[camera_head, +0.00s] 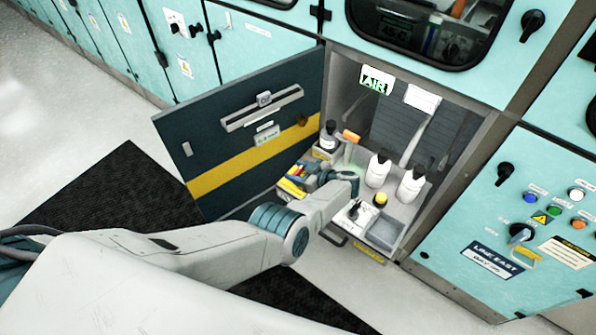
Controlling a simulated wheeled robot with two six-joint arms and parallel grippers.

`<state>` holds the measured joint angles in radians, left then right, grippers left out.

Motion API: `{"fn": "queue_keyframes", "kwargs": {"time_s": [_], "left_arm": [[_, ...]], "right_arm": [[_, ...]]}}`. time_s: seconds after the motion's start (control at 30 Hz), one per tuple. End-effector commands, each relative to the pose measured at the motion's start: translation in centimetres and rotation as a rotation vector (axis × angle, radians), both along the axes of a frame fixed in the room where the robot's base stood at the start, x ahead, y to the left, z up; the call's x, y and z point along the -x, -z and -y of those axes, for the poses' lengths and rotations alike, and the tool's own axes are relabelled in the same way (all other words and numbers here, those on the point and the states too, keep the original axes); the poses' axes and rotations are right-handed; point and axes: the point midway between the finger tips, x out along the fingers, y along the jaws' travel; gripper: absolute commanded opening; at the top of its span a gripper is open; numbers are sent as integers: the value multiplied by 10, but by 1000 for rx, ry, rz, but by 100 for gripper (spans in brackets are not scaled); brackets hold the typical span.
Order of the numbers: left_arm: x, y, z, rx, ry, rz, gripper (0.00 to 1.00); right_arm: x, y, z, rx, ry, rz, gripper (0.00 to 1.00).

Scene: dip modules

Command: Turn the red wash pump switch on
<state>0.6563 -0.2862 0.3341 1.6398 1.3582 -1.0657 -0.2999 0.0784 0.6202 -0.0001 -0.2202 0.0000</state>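My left arm reaches from the lower left into an open cabinet bay. Its gripper (313,181) is at the left side of the bay's shelf, pointing left; its fingers are too small and dark to tell open from shut. Just beyond the fingertips is a small cluster of red and yellow parts (296,172). A red part there may be the red wash pump switch, but its handle and position cannot be made out. Whether the gripper touches it cannot be told. My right gripper is not in view.
The dark cabinet door (240,135) stands open at the left. Two white bottles (378,171), a yellow-topped button (380,199), a white plate with a dark knob (354,213) and a grey tray (385,232) crowd the shelf. A teal control panel (500,220) is at right.

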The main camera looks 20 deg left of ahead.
Motion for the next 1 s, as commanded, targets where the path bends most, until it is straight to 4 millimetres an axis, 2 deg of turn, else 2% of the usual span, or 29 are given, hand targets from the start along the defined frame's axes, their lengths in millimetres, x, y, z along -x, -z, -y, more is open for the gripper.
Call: {"fn": "queue_keyframes", "kwargs": {"time_s": [0.03,0.1,0.47,0.67,1.0], "left_arm": [[-1,-1,-1,-2,-2,2,59],[-1,-1,-1,-1,-2,2,72],[0,-1,-1,-1,10,0,73],[1,-6,-1,-2,93,-1,73],[2,-7,-2,-1,375,-1,73]], "right_arm": [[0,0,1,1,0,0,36],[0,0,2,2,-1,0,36],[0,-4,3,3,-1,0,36],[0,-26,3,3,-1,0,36],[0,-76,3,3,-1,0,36]]}}
